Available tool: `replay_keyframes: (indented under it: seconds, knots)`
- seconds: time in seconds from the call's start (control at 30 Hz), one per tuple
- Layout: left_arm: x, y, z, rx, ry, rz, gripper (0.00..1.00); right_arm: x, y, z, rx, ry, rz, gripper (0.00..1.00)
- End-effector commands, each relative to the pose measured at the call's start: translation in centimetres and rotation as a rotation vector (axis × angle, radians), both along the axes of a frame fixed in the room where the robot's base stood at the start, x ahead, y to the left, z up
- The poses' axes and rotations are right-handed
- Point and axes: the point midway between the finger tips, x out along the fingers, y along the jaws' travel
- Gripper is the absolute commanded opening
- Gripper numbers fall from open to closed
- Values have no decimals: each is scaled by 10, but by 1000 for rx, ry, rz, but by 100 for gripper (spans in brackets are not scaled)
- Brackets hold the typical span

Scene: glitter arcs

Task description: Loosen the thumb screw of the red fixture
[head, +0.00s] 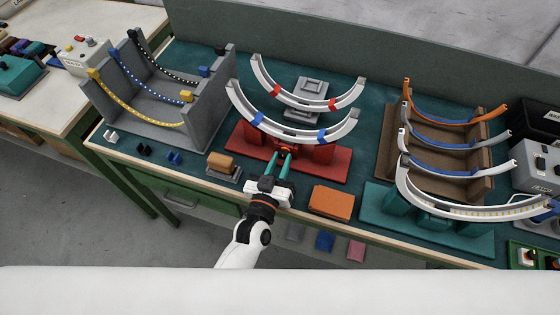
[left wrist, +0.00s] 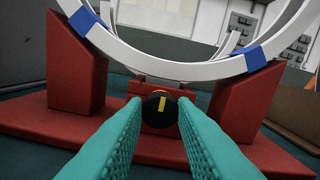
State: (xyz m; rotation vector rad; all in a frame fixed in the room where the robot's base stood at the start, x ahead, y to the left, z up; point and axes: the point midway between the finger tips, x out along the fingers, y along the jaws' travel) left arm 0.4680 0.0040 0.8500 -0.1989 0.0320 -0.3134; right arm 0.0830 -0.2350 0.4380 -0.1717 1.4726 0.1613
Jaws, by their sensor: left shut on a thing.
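The red fixture (head: 330,164) stands at the middle of the bench and carries a curved white arc with blue bands (head: 292,131). Its thumb screw (left wrist: 160,109) is a dark round knob with a yellow mark on its face, which stands upright or nearly so in the left wrist view. My left gripper (head: 279,162) reaches the front of the fixture, and its teal fingers sit on both sides of the knob, shut on it. The fingers hide the knob's sides in the wrist view. My right gripper is in neither view.
An orange block (head: 331,202) lies right of my left gripper, and a tan block on a grey base (head: 222,164) stands left of it. A grey rack (head: 206,105) is at the left, a brown rack (head: 440,178) and a teal stand (head: 384,210) at the right.

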Motion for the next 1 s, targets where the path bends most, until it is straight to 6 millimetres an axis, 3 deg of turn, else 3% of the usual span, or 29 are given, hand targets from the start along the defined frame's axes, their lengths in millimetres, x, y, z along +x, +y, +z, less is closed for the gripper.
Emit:
replay_keyframes:
  seconds: [0.43,0.47,0.6,0.87,1.0]
  knots:
    - [1,0,2,-14,-1,1,2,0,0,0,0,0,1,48]
    - [1,0,2,-14,-1,1,28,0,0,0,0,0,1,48]
    - [1,0,2,-13,0,1,47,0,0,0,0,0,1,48]
    - [0,0,1,-12,2,0,47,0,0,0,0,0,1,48]
    - [-11,4,-1,-11,4,0,47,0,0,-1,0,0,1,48]
